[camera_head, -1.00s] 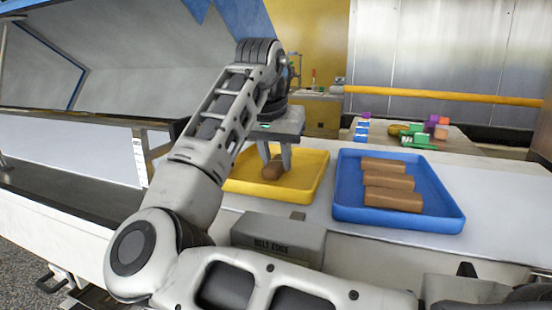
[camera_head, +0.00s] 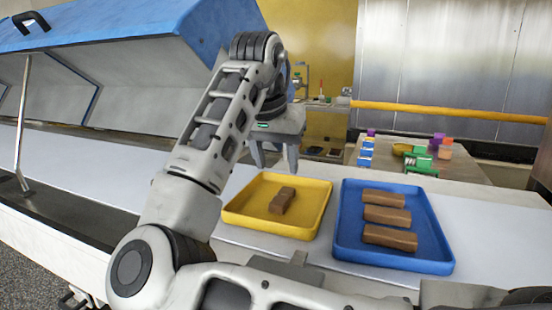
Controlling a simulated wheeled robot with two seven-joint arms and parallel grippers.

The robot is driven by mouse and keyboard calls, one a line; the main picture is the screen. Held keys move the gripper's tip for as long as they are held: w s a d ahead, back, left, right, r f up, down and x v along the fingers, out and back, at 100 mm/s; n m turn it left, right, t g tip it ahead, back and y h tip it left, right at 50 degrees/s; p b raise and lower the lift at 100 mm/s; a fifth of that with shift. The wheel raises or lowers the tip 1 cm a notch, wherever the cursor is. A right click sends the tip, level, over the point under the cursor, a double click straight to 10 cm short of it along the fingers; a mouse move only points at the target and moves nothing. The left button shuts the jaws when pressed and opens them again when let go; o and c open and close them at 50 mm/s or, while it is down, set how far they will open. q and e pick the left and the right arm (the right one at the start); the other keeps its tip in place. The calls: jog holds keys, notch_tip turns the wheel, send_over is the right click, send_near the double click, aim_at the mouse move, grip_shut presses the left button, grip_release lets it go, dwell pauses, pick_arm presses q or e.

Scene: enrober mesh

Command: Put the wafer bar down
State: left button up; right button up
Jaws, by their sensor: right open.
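A brown wafer bar (camera_head: 283,200) lies in the yellow tray (camera_head: 316,208), near its middle. My right gripper (camera_head: 274,168) is open and empty. Its fingers point down above the far left part of the yellow tray, apart from the bar. The blue tray (camera_head: 439,258) stands to the right of the yellow one and holds three more brown bars (camera_head: 387,216) in a column. My left gripper is not in view.
A raised blue hood (camera_head: 120,25) on a thin post (camera_head: 23,125) stands over the white surface at left. A back table (camera_head: 460,173) holds small coloured blocks (camera_head: 438,140) and a green item. White surface (camera_head: 490,237) right of the blue tray is clear.

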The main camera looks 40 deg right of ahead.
jog(key=p+v, duration=0.1)
jog(key=v, duration=0.2)
jog(key=shift+a+r+p, duration=0.1)
jog(key=shift+r+p, duration=0.05)
jog(key=shift+p, duration=0.2)
